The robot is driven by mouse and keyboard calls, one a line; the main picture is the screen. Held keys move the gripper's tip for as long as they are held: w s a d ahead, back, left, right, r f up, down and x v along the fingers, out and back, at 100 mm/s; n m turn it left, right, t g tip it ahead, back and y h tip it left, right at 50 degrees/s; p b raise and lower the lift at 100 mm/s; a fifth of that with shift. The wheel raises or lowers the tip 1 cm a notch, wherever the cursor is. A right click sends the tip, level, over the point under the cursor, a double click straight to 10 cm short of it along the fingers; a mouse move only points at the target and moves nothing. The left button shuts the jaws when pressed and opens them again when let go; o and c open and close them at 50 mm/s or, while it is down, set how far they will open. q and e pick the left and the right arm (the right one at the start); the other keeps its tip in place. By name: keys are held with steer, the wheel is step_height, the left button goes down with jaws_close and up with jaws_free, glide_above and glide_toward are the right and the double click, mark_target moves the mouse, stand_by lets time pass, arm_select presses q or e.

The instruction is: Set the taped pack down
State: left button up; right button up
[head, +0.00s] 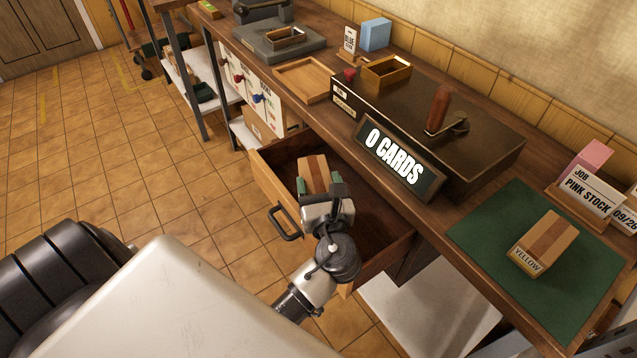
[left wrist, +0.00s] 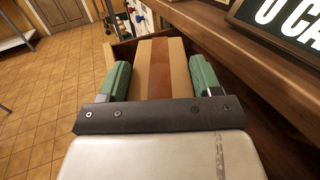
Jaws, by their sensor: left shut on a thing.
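A taped pack (head: 313,169), tan with a darker brown band, is between the green fingers of my left gripper (head: 317,187). In the left wrist view the fingers (left wrist: 160,80) close on both sides of the pack (left wrist: 159,62). The pack is over or inside the open wooden drawer (head: 277,190). I cannot tell whether it touches the drawer floor. A second taped pack (head: 543,243), labelled YELLOW, lies on the green mat (head: 490,232) on the bench top. My right gripper is not in view.
The dark press box (head: 480,150) with a "0 CARDS" sign (head: 400,160) stands on the bench above the drawer. A wooden tray (head: 302,80) and a small open box (head: 386,72) are farther back. Pink stock (head: 587,160) stands at right. The drawer's right part looks empty.

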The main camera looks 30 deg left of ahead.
arm_select(q)
steer(key=shift+s+f, duration=0.2)
steer(key=shift+f, duration=0.35)
steer(key=o, duration=1.1)
steer(key=shift+f, duration=0.15)
steer(key=shift+c, duration=0.2)
steer(key=shift+r, duration=0.6)
steer(key=b+v, duration=0.1)
steer(key=v, duration=0.9)
steer(key=shift+s+d+r, duration=0.15)
steer(key=shift+s+d, duration=0.05)
steer(key=shift+d, duration=0.15)
steer(key=shift+s+d+r, duration=0.15)
steer(key=shift+s+d, duration=0.15)
